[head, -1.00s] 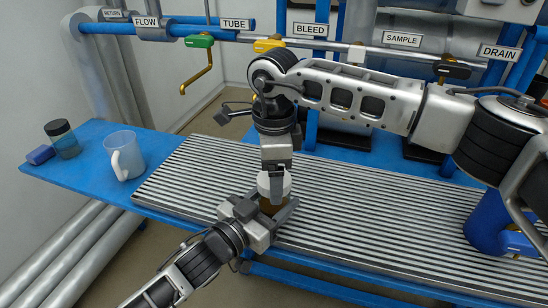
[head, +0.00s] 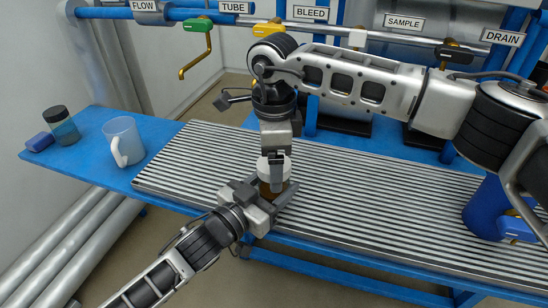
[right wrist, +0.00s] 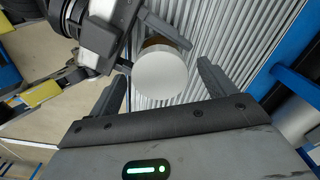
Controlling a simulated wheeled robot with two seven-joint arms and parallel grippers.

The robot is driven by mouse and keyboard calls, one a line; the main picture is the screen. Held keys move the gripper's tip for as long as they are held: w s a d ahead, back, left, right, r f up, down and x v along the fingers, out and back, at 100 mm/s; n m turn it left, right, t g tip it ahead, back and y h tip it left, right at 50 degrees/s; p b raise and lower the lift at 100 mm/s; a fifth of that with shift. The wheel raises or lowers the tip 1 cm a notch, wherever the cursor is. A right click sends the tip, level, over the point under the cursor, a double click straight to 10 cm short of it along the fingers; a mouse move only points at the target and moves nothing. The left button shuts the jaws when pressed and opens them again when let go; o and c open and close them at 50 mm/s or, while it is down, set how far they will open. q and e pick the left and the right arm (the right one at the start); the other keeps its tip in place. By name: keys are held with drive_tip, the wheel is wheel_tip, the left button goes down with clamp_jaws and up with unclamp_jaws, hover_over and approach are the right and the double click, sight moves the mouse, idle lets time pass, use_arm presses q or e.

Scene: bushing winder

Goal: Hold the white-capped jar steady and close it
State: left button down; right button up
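The jar has a brown body (head: 268,189) and a white cap (head: 265,168), and stands upright on the ribbed grey surface near its front edge. The cap shows as a white disc in the right wrist view (right wrist: 160,72), seated on the brown body. My left gripper (head: 273,198) is low at the jar, its fingers closed around the body. My right gripper (head: 277,172) points down over the cap from above. In the right wrist view its fingers (right wrist: 162,85) stand apart on either side of the cap, with gaps visible. Part of the cap is hidden by a right finger in the head view.
A clear mug (head: 124,142), a dark-lidded jar (head: 62,127) and a blue block (head: 40,142) are on the blue table's left end. A blue container (head: 488,207) stands at the right. Labelled pipes with valves (head: 199,26) run behind. The ribbed surface (head: 370,215) is mostly clear.

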wheel_tip(320, 180, up, 12)
idle(0.6)
use_arm(q)
drive_tip(key=shift+c, duration=1.9)
unclamp_jaws()
drive_tip(key=p+v, duration=0.2)
drive_tip(key=v, duration=1.4)
use_arm(e)
wheel_tip(320, 180, up, 2)
drive_tip(key=shift+r, duration=0.15)
